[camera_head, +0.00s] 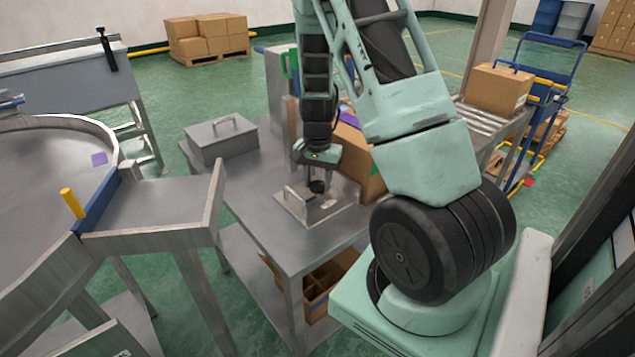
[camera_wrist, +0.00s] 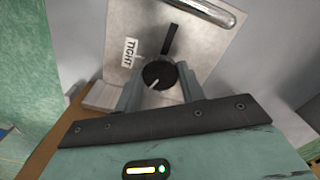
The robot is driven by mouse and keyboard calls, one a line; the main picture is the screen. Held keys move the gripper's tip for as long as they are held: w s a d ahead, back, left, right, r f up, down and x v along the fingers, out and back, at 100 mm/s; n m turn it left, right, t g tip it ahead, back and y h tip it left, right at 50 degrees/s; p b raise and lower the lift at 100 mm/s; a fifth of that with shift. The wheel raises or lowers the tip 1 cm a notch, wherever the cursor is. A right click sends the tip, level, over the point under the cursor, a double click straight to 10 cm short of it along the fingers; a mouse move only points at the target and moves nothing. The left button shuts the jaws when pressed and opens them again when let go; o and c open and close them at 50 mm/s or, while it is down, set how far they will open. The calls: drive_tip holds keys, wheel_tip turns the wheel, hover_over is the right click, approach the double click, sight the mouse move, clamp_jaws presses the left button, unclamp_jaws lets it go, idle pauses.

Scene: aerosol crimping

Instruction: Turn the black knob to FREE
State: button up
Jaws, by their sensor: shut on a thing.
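A label reading TIGHT (camera_wrist: 130,52) is left of the knob. A FREE label cannot be made out. My gripper (camera_wrist: 158,88) has its two fingers on either side of the knob, shut on it. In the head view my gripper (camera_head: 317,178) points down at the knob (camera_head: 317,187) on the plate (camera_head: 325,212), which lies on the metal table (camera_head: 262,215).
A metal bar handle (camera_wrist: 205,10) rises from the plate beside the knob. A grey lidded box (camera_head: 222,140) stands at the table's back left. A cardboard box (camera_head: 355,155) stands close behind my gripper. A round table (camera_head: 50,170) is at left.

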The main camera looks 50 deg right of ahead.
sight(317, 185)
drive_tip(key=shift+n+b, duration=0.3)
drive_tip(key=shift+n, duration=1.6)
drive_tip(key=o, duration=1)
wheel_tip(317, 185, up, 18)
drive_tip(key=shift+f+p, duration=0.25)
drive_tip(key=shift+p, duration=0.2)
drive_tip(key=shift+a, duration=0.1)
